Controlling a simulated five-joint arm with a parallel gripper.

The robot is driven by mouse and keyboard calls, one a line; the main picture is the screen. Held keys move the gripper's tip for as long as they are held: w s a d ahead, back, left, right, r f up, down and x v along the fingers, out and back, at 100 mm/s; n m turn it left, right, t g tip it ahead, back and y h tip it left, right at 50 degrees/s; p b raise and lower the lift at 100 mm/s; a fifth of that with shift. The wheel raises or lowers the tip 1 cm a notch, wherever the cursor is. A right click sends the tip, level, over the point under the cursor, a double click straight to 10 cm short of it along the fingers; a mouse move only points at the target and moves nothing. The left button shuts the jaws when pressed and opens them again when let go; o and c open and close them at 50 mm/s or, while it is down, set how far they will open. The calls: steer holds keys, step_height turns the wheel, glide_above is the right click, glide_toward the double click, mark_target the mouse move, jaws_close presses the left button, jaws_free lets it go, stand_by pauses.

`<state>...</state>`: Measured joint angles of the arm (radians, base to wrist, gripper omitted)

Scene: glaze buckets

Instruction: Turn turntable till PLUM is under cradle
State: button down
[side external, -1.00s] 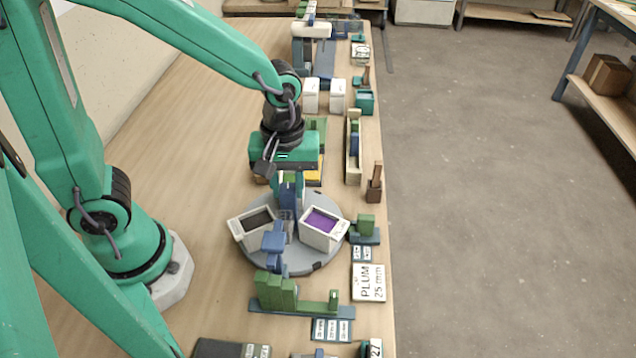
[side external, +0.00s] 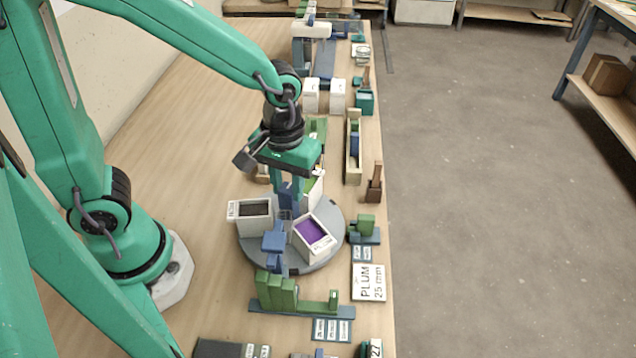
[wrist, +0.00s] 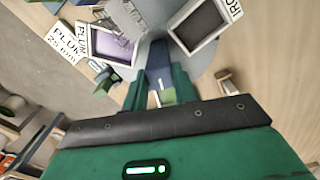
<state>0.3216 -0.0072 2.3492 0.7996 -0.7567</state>
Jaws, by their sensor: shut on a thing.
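The grey turntable (side external: 335,217) carries white buckets. The bucket with purple glaze (side external: 312,232) is at its near right; in the wrist view its label begins "PLUM" (wrist: 112,46). A bucket with dark glaze (side external: 253,211) is at the left, its label partly cut off in the wrist view (wrist: 200,24). A third bucket (side external: 318,188), with green glaze, is partly hidden behind my gripper. A blue bracket (side external: 273,241), possibly the cradle, stands at the near edge, left of the purple bucket.
A green stepped block on a dark base (side external: 283,293) stands in front of the turntable. A card reading "PLUM 25 mm" (side external: 369,283) lies to the right. A small green block (side external: 365,226) stands right of the turntable. The bench is clear on the left.

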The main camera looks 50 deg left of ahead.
steer(key=shift+m, duration=0.3)
steer(key=m, duration=0.3)
steer(key=shift+m, duration=2.2)
steer(key=c, duration=1.2)
jaws_free()
steer(key=shift+r, duration=3.55)
